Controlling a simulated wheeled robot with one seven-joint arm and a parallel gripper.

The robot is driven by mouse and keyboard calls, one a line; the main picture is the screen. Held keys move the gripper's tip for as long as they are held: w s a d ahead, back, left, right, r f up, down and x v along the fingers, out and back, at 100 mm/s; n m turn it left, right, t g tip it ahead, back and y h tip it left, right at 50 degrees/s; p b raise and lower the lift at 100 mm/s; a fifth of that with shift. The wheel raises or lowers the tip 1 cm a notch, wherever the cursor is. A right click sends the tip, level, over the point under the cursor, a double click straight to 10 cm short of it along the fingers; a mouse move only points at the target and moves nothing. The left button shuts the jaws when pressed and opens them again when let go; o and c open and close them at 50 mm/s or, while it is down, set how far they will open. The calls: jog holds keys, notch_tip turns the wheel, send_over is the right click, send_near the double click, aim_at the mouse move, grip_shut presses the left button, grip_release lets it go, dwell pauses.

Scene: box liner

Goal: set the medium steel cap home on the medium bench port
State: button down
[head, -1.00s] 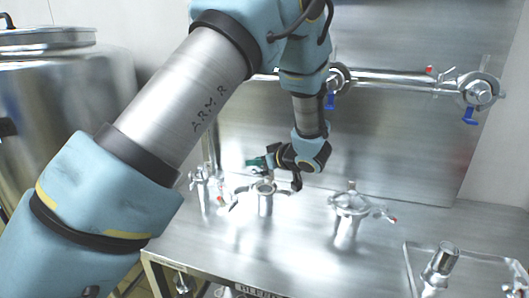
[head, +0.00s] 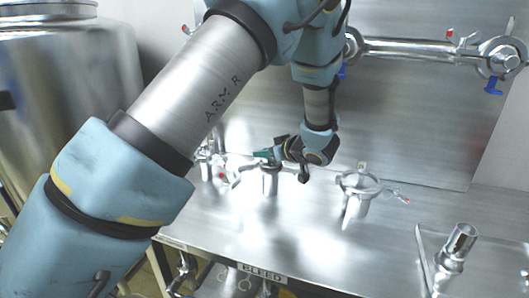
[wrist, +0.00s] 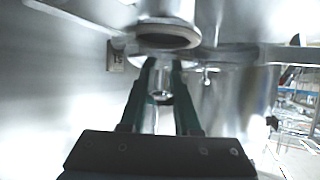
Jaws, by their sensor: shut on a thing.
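The medium bench port (head: 270,183) is the middle of three upright steel ports on the bench, with open clamp arms beside it. My gripper (head: 262,156) is at the top of this port in the head view. In the wrist view its two green fingers (wrist: 161,72) are shut on a small bright steel piece, the medium steel cap (wrist: 161,86). The cap itself is hidden in the head view. A round steel rim (wrist: 166,38) is close beyond the fingertips. I cannot tell whether the cap touches the port or sits level on it.
A smaller port (head: 206,165) stands left and a larger port (head: 350,207) with a clamp stands right. A pipe (head: 420,50) crosses the back panel. The front of the bench is clear.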

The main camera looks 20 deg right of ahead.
jog(key=shift+f, duration=0.4)
jog(key=shift+f, duration=0.2)
dwell(0.3)
jog(key=c, duration=0.5)
grip_release()
jog(key=shift+f, duration=0.1)
jog(key=shift+c, duration=0.2)
jog(key=shift+s, duration=0.1)
jog(key=b+v, duration=0.3)
jog(key=v, duration=0.8)
jog(key=w+a+r+m+g+h, duration=0.25)
jog(key=w+a+h, duration=0.35)
jog(key=w+a, duration=0.65)
jog(key=s+a+f+g, duration=0.2)
jog(key=s+a, duration=0.3)
jog(key=a, duration=0.3)
jog(key=s+a+f+m+g+y, duration=0.1)
jog(key=s+a+f+g, duration=0.1)
jog(key=s+a, duration=0.4)
jog(key=s+a+f+g+y, duration=0.1)
jog(key=s+a+g, duration=0.3)
jog(key=a, duration=0.8)
jog(key=shift+s+f+m, duration=0.35)
jog(key=shift+s+f, duration=0.1)
jog(key=shift+s, duration=0.2)
